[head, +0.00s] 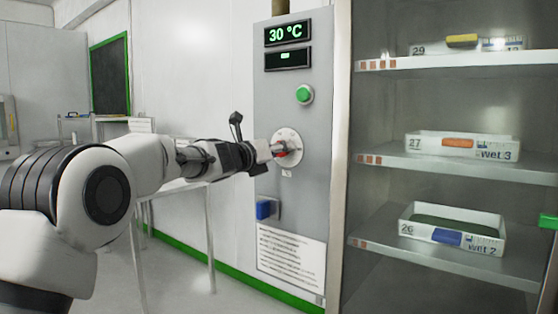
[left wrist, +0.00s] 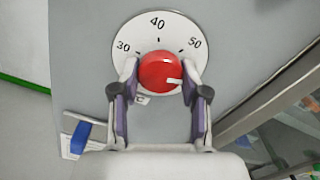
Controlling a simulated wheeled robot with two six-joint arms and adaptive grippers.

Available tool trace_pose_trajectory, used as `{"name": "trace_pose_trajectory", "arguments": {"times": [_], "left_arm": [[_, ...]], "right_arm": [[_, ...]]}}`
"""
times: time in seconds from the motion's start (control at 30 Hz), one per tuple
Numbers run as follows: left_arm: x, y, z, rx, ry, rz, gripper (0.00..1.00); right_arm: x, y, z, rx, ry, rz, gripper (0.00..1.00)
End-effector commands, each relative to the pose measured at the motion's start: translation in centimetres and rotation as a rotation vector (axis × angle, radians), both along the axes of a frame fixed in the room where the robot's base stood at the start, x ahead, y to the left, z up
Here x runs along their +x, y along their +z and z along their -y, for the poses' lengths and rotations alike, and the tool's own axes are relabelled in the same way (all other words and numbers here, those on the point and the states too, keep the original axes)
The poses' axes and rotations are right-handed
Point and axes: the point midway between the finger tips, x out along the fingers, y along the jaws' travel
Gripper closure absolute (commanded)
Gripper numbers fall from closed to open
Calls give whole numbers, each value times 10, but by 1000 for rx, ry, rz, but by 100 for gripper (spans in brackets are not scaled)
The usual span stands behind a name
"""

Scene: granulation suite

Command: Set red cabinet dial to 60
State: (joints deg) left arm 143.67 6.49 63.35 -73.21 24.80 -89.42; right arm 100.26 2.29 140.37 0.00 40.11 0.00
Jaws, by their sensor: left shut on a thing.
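The red dial knob (left wrist: 160,70) sits on a round white scale plate (left wrist: 140,35) on the grey cabinet front. In the left wrist view the numbers 30, 40 and 50 show. The knob's white mark points right and slightly down, past 50, toward the right finger. Any number there is hidden. My left gripper (left wrist: 159,88) is shut on the knob, one finger on each side. In the head view the left gripper (head: 278,152) reaches the dial plate (head: 291,134) from the left. The cabinet display (head: 286,33) reads 30 °C. My right gripper is not in view.
A green button (head: 304,94) is above the dial, and a blue switch (head: 266,209) and a printed notice (head: 291,258) are below. Open shelves with labelled trays (head: 480,147) stand close on the right. A table is behind my left arm.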

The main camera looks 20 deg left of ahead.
Motion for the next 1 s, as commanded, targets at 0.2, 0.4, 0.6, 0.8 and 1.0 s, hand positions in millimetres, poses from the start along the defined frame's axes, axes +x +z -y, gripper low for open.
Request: {"name": "trace_pose_trajectory", "arguments": {"times": [0.2, 0.4, 0.6, 0.8, 1.0], "left_arm": [[0, -5, 0, 147, -2, 51, 90], [0, -4, 0, 230, -1, 81, 90], [1, -3, 0, 267, -1, 93, 90], [1, -3, 0, 274, -2, 94, 90], [1, -3, 0, 273, -2, 94, 90]], "right_arm": [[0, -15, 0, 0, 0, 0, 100], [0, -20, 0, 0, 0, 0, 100], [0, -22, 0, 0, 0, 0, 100], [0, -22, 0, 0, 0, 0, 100], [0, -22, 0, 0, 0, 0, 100]]}}
